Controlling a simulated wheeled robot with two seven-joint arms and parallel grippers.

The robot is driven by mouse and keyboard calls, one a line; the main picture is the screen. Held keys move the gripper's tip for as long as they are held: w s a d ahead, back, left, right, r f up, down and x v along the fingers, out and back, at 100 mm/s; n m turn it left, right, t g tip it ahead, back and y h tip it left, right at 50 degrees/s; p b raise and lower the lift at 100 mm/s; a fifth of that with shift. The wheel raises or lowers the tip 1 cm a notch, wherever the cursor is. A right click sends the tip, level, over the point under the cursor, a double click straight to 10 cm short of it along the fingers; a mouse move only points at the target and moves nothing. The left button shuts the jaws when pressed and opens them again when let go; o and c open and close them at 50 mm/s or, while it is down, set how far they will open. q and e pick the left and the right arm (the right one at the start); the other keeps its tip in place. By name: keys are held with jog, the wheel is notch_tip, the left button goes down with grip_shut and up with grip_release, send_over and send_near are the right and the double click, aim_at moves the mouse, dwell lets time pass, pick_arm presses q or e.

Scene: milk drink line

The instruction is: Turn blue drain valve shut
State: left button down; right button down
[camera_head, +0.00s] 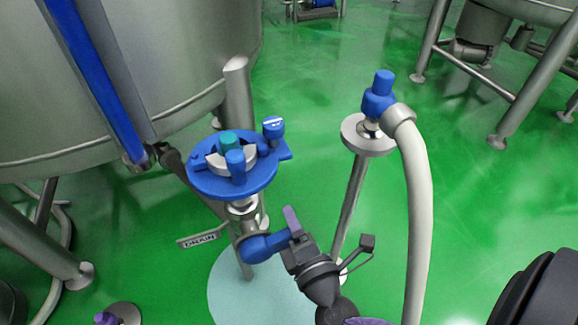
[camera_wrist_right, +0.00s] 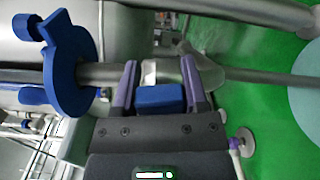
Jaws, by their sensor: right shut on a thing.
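The blue drain valve handle (camera_head: 266,245) sits low on the metal pipe under a round blue plate (camera_head: 260,180). A tag reading DRAIN (camera_head: 199,239) hangs to its left. My right gripper (camera_head: 288,233) comes in from the lower right and is shut on the end of the handle. In the right wrist view, the blue handle (camera_wrist_right: 160,98) lies between the two purple fingers of the gripper (camera_wrist_right: 158,80). The far finger is mostly hidden in the head view. My left gripper is not in view.
A large steel tank (camera_head: 120,70) stands at upper left with its legs close by. A post with a blue fitting (camera_head: 378,98) and a thick grey hose (camera_head: 420,215) stands to the right of the valve. Green floor (camera_head: 320,60) is open behind.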

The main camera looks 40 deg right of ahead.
jog(key=shift+d+f+m, duration=0.1)
jog(key=shift+f+m, duration=0.85)
jog(key=shift+m, duration=0.35)
jog(key=shift+f, duration=0.1)
jog(key=shift+c, duration=0.6)
grip_release()
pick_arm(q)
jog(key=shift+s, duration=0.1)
